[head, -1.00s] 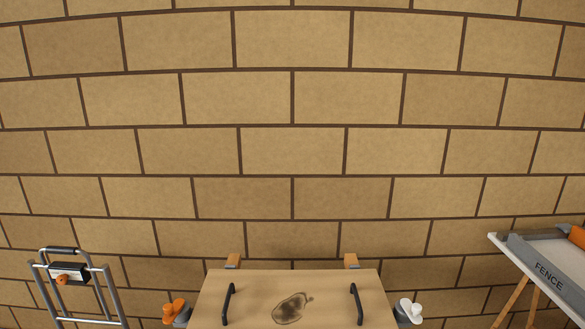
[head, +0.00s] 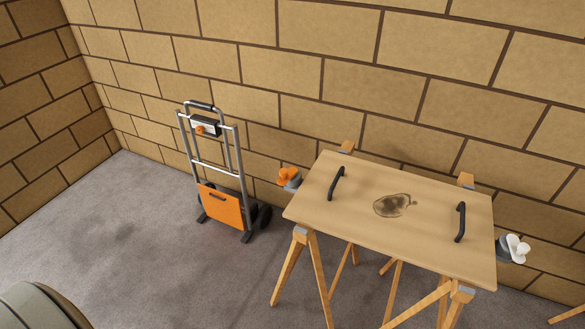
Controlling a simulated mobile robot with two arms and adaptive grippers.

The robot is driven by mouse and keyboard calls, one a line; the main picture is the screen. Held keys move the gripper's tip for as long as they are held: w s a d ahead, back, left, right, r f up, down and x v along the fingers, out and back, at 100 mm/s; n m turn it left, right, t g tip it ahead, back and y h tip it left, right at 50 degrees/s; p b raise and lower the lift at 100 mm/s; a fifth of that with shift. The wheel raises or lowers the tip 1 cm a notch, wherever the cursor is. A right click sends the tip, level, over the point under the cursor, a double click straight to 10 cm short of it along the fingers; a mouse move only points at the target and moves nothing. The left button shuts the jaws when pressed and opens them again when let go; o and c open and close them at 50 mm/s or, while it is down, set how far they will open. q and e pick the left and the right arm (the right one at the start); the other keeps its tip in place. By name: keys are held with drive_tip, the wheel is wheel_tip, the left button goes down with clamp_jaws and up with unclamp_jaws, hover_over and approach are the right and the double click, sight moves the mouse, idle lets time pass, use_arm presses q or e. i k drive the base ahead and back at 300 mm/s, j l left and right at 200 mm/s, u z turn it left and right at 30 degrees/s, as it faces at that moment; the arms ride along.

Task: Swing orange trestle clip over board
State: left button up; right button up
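The orange trestle clip (head: 288,176) sits on a grey mount just off the left edge of the board, swung away from its surface. The wooden board (head: 352,222) lies across wooden trestles (head: 289,268). It has two black handles (head: 337,184) and a dark stain (head: 393,205) between them. A white clip (head: 515,247) sits on a similar grey mount off the board's right edge, also clear of the top. Neither of my grippers is in view.
A hand truck (head: 214,160) with an orange plate (head: 222,206) stands left of the board near the block wall (head: 330,55). A rounded grey-green object (head: 42,308) shows at the bottom left. The grey floor (head: 165,270) in front of the hand truck is open.

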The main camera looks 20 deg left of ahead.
sight(286, 174)
drive_tip(key=i+j+z, duration=0.1)
drive_tip(key=j+z, duration=0.3)
drive_tip(key=j, duration=0.55)
drive_tip(key=j+z, duration=0.35)
drive_tip(key=j, duration=0.65)
drive_tip(key=k+j+z, duration=0.1)
drive_tip(key=j+z, duration=0.3)
drive_tip(key=j, duration=0.55)
